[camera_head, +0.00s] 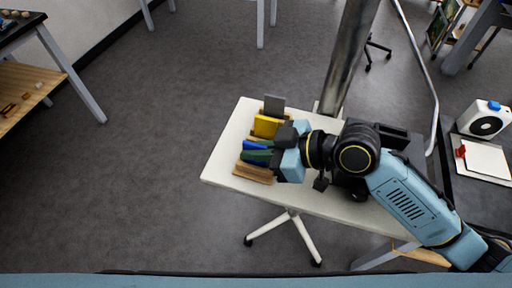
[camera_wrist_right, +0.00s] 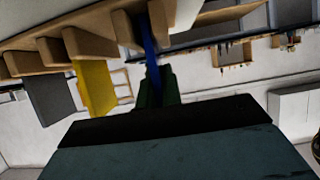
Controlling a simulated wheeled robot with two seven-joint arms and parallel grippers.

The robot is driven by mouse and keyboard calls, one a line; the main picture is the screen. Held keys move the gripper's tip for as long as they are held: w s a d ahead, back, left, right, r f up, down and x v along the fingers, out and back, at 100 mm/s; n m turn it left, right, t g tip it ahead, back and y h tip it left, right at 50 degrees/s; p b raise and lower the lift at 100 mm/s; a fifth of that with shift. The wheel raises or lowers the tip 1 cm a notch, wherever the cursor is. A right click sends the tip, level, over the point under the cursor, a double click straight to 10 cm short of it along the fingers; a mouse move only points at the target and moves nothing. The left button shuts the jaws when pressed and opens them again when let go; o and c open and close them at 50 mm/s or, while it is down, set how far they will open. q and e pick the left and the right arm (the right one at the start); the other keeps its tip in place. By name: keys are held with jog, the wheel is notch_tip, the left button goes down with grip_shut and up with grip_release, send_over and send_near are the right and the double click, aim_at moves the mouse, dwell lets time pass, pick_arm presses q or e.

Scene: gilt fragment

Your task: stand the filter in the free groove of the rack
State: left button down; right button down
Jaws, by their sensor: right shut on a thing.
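The wooden rack (camera_head: 253,173) stands on the white table, and its row of blocks shows upside down at the top of the right wrist view (camera_wrist_right: 88,45). A grey filter (camera_head: 274,103) and a yellow filter (camera_head: 266,126) stand in it. My right gripper (camera_head: 259,153) is shut on a blue filter (camera_head: 253,145), seen nearly edge-on between the dark fingers in the wrist view (camera_wrist_right: 151,50). The blue filter lines up with a gap between two rack blocks; I cannot tell whether it touches the groove's bottom. My left gripper is not in view.
The white table (camera_head: 228,146) is clear left of the rack and along its front right. A metal post (camera_head: 350,50) rises behind the table. A dark side table at the right holds a white device (camera_head: 484,119) and a clipboard (camera_head: 485,160).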

jog(key=c, duration=1.6)
grip_release()
jog(key=shift+d+r, duration=0.1)
jog(key=shift+r, duration=0.1)
jog(key=v, duration=1.1)
jog(key=shift+s+d+r, duration=0.15)
jog(key=shift+d, duration=0.2)
